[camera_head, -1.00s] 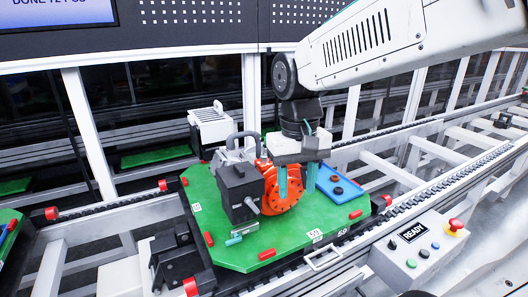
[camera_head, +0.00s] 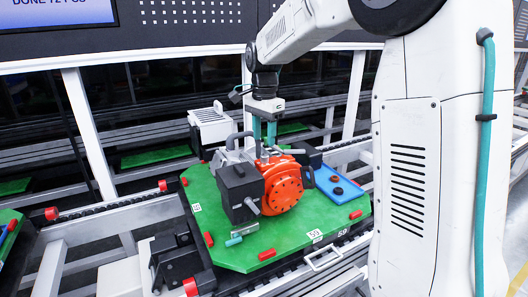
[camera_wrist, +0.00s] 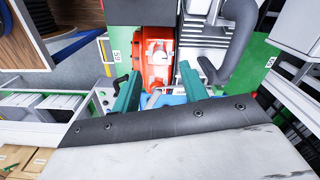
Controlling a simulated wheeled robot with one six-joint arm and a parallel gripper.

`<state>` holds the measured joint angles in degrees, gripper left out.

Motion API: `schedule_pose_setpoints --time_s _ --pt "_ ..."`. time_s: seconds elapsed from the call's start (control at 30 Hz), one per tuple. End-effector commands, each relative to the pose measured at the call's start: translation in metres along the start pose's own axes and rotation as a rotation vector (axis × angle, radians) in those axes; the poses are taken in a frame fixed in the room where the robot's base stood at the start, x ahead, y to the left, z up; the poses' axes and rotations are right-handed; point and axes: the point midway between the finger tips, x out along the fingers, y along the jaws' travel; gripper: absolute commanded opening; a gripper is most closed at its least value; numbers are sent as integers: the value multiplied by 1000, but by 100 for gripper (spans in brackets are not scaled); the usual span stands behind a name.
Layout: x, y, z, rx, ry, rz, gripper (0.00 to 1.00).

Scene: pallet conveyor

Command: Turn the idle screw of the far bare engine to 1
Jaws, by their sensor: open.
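The engine on the near green pallet (camera_head: 232,249) has an orange round housing (camera_head: 284,190), a black box (camera_head: 238,190) and a grey body with a dark handle. My gripper (camera_head: 263,143) hangs above the back of this engine, its two teal fingers pointing down and apart, nothing between them. In the wrist view, the open fingers (camera_wrist: 158,88) are on either side of the red-orange housing (camera_wrist: 157,62), which carries a small pale round part (camera_wrist: 160,58). I cannot tell whether that is the idle screw, and no setting is readable. Contact with the engine cannot be told.
A blue tray (camera_head: 338,188) with dark round parts lies on the pallet's right. A grey ribbed unit (camera_head: 209,125) stands behind, near another green pallet (camera_head: 156,156). Conveyor rails and white posts surround the work area. My arm hides the right side, including the control box.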

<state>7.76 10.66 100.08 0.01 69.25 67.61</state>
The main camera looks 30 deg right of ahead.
Motion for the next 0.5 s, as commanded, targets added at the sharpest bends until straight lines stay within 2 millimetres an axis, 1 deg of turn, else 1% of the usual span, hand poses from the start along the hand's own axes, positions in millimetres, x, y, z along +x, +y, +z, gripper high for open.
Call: schedule_pose_setpoints --time_s 0.03,0.1,0.3,0.5 --pt "10 1 0 -1 -2 4 44" --pt "22 1 0 -1 -2 4 44" --pt "48 1 0 -2 -1 3 44" --pt "57 1 0 -3 0 0 44"
